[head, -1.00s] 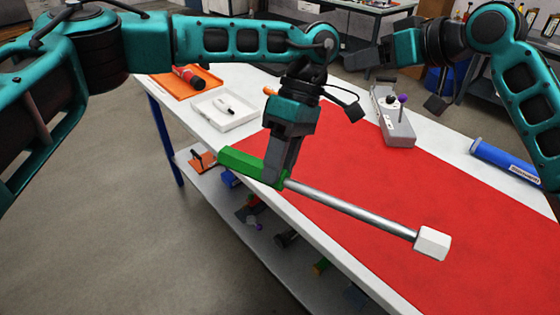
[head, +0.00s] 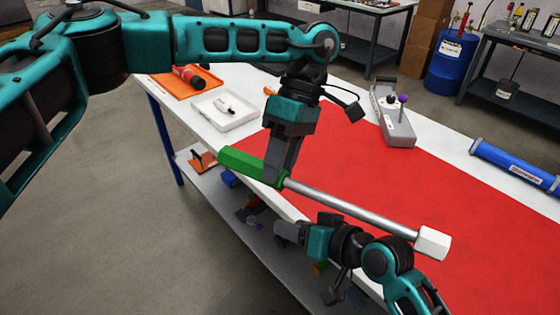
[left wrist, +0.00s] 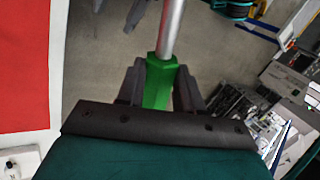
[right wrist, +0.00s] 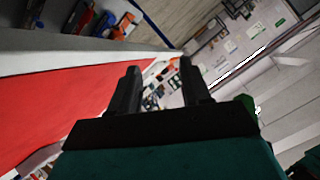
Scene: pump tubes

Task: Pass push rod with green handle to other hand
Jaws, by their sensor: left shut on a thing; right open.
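The push rod has a green handle (head: 245,164), a steel shaft (head: 350,209) and a white block tip (head: 432,243). My left gripper (head: 277,180) is shut on the green handle near where the shaft begins, and holds the rod above the table's near edge. In the left wrist view the handle (left wrist: 160,84) sits between the fingers. My right gripper (head: 285,232) is below the shaft, nearer the camera, apart from the rod, and points left. In the right wrist view its fingers (right wrist: 158,85) are open and empty, with a bit of green at the right edge.
A white table with a red mat (head: 440,190) lies behind the rod. On it are a white tray (head: 223,110), an orange tray (head: 170,85), a grey control box (head: 395,122) and a blue cylinder (head: 515,165). A lower shelf (head: 225,205) holds several small items.

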